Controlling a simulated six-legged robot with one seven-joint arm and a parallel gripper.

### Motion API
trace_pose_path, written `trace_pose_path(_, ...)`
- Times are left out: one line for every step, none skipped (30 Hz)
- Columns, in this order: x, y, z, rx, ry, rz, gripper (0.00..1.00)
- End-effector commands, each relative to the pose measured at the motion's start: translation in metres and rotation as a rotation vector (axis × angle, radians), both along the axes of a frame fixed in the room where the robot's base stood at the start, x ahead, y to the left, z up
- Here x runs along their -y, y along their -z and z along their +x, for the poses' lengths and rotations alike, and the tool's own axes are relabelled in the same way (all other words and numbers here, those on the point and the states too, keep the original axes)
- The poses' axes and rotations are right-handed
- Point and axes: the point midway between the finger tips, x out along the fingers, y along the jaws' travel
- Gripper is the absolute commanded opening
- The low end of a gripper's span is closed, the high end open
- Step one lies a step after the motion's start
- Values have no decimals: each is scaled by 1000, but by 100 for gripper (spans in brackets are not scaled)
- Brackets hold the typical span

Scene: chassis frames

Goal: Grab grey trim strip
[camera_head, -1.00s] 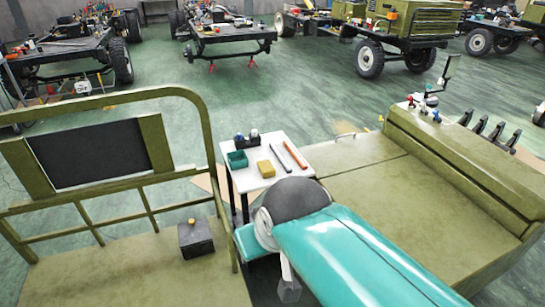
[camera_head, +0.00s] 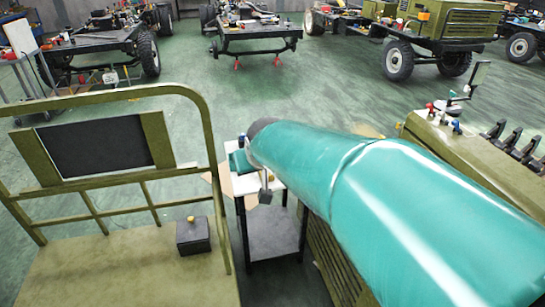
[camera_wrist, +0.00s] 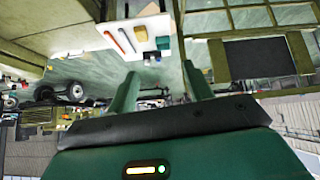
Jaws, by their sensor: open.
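The grey trim strip (camera_wrist: 127,40) shows small in the wrist view. It lies on a small white-topped table (camera_wrist: 103,29), between a red strip (camera_wrist: 114,41) and a yellow block (camera_wrist: 140,33). My gripper (camera_wrist: 162,84) is open and empty, its two green fingers spread apart. The table lies beyond the fingertips in that picture, so the gripper is apart from the strip. In the head view my teal arm covers most of the table top (camera_head: 245,184), and the strip is hidden there.
A green tray (camera_head: 241,161) stands at the table's left edge. An olive railing (camera_head: 212,140) and a dark box (camera_head: 193,236) are at left. An olive vehicle body (camera_head: 475,160) is at right. Open green floor (camera_head: 250,95) lies behind the table.

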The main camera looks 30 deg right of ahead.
Motion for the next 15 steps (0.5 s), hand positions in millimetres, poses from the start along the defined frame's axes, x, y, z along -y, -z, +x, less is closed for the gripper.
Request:
trace_pose_path(8, 5, 15, 8, 9, -5, 51)
trace_pose_path(13, 7, 23, 19, 15, -9, 51)
trace_pose_path(19, 10, 33, 30, 23, -13, 51)
trace_pose_path(23, 12, 41, 38, 28, -17, 51)
trace_pose_path(28, 15, 49, 46, 33, -20, 51)
trace_pose_path(35, 18, 59, 59, 40, -25, 51)
trace_pose_path(40, 21, 66, 67, 44, -28, 51)
trace_pose_path(45, 24, 74, 76, 48, -31, 51)
trace_pose_path(52, 28, 83, 88, 52, -35, 51)
trace_pose_path(57, 32, 90, 95, 56, -38, 51)
trace_pose_path(62, 35, 97, 105, 60, -41, 51)
trace_pose_path(69, 40, 107, 116, 63, -46, 51)
trace_pose_path(75, 44, 113, 126, 66, -48, 51)
trace_pose_path(80, 49, 120, 133, 71, -50, 51)
trace_pose_path(88, 54, 129, 145, 73, -54, 51)
